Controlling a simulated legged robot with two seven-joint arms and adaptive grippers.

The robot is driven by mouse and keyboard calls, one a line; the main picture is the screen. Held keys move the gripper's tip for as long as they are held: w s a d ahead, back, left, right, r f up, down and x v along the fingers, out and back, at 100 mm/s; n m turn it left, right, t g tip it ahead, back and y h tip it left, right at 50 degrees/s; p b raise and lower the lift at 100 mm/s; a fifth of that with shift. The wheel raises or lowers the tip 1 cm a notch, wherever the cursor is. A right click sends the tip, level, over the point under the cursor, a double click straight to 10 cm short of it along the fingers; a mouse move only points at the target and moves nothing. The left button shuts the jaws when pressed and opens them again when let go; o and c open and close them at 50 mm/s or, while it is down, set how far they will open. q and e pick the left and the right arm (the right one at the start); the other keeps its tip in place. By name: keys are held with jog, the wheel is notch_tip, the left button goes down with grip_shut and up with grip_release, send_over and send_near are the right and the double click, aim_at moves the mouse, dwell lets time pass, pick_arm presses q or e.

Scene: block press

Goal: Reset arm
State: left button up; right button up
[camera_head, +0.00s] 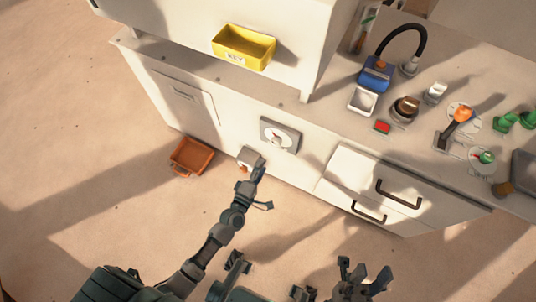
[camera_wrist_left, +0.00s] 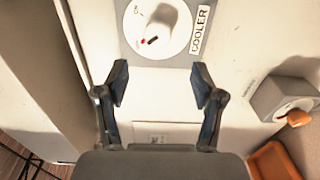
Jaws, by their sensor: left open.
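My left arm reaches in from the lower left of the head view, its end close to the white cabinet front (camera_head: 228,118). In the left wrist view my left gripper (camera_wrist_left: 159,78) has its two dark fingers spread with nothing between them. A white round dial marked COOLER (camera_wrist_left: 157,27) lies just beyond the fingertips; the dial also shows in the head view (camera_head: 280,136). Whether the fingers touch the panel cannot be told. My right gripper (camera_head: 362,274) is at the bottom of the head view, low over the floor, its fingers apart and empty.
A grey box with an orange knob (camera_wrist_left: 287,100) and an orange tray (camera_head: 192,156) are near the left gripper. A yellow bin (camera_head: 243,47) sits above. Drawers with dark handles (camera_head: 399,194) are at right, below a worktop with a blue device (camera_head: 375,75) and knobs. Floor at left is clear.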

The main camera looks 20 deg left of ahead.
pick_arm(q)
jog(key=shift+s, duration=0.85)
